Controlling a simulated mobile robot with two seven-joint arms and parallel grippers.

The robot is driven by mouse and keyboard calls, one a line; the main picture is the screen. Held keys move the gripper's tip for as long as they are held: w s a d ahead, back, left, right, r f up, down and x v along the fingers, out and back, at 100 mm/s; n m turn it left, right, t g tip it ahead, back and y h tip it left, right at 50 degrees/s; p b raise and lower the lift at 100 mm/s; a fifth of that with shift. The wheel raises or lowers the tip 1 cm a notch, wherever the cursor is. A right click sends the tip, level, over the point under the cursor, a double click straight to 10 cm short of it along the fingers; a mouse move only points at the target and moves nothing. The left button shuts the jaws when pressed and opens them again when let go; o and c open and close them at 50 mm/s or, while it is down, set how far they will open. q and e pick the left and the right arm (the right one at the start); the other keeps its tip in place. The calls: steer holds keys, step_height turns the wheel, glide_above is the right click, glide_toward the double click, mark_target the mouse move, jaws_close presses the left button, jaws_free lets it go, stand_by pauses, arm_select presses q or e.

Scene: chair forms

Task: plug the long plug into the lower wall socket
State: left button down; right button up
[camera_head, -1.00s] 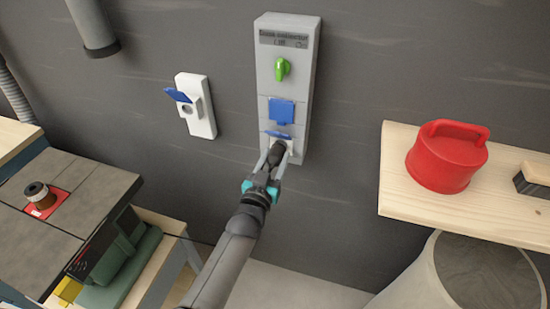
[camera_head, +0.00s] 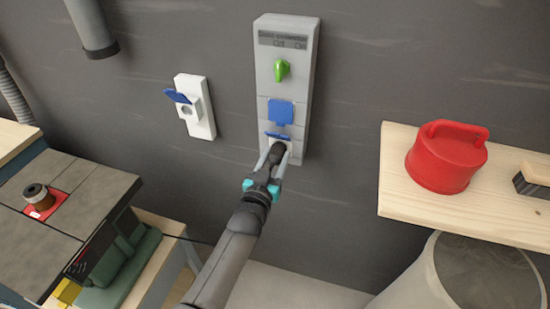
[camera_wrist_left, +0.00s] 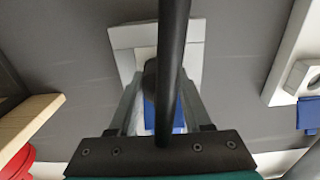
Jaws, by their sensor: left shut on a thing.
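The grey wall box (camera_head: 287,90) has a display, a green knob (camera_head: 282,70) and two sockets, one above the other. The upper socket's blue lid (camera_head: 281,112) is down. The lower socket's blue lid (camera_head: 278,136) is raised. My left gripper (camera_head: 272,160) is shut on the black plug (camera_head: 276,153), right at the lower socket. The plug also shows between the fingers in the left wrist view (camera_wrist_left: 151,80), partly behind a black rod. The gripper hides the socket opening, so I cannot tell how deep the plug sits. My right gripper is out of view.
A separate white socket (camera_head: 205,122) with a raised blue lid is on the wall to the left. A wooden shelf (camera_head: 410,195) with a red lidded container (camera_head: 446,158) juts out at the right. A workbench (camera_head: 50,235) stands at the lower left.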

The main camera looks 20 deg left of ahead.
arm_select(q)
steer(key=shift+w+r, duration=0.15)
steer(key=shift+w, duration=0.4)
stand_by(1.0)
steer(key=shift+c, duration=1.3)
jaws_free()
steer(key=shift+s, duration=0.1)
steer(key=shift+s+f, duration=0.2)
steer(key=shift+s, duration=0.1)
steer(key=s, duration=1.4)
steer(key=shift+s+a+p, duration=0.2)
steer(key=shift+a+p, duration=0.05)
steer(key=shift+p, duration=0.05)
steer(key=shift+r, duration=0.1)
